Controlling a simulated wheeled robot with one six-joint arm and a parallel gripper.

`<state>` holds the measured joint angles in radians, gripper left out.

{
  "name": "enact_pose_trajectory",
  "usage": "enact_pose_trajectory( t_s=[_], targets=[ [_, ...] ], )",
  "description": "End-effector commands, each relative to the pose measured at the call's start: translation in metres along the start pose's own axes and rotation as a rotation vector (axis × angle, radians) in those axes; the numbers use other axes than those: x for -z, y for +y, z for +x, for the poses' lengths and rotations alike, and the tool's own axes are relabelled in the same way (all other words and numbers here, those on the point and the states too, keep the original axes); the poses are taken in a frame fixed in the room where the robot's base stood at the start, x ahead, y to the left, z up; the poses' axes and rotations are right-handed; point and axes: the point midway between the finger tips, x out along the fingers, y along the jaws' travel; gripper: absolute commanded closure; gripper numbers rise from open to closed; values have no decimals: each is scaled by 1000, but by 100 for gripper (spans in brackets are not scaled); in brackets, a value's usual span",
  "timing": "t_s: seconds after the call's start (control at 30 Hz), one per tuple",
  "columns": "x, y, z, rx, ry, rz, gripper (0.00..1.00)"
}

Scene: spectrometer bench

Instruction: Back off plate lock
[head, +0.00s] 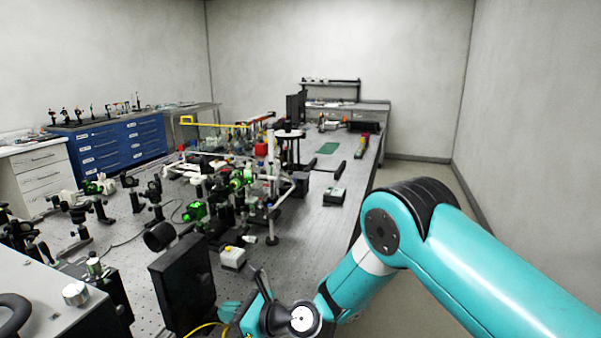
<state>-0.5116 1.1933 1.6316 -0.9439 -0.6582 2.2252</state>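My teal arm reaches in from the right, and its wrist end with my gripper (258,300) is low at the bottom centre, over the near edge of the optical table. The fingers are small and partly hidden by the wrist, so I cannot tell whether they are open or shut. A black upright plate-like block (183,285) stands just left of my gripper. A silver knob (75,293) sits on the box at the lower left. I cannot make out which part is the plate lock.
The optical table (320,215) carries several black mounts and green-lit optics (195,211) left of centre. A small white box (233,257) stands behind my gripper. Blue drawer cabinets (120,142) line the back left. The table's right side is mostly clear.

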Motion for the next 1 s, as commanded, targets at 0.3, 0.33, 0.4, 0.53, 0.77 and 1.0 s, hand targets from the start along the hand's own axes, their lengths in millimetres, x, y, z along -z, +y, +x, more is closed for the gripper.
enact_pose_trajectory(
  t_s=[0.3,0.33,0.4,0.53,0.77,1.0],
  targets=[
    [2,4,7,-5,-5,-8,100],
    [3,4,7,-5,-4,-8,100],
    [4,4,8,-5,-3,-9,100],
    [5,4,8,-4,1,-10,100],
    [6,7,9,-3,6,-10,100],
    [9,10,10,-6,10,-9,100]
  ],
)
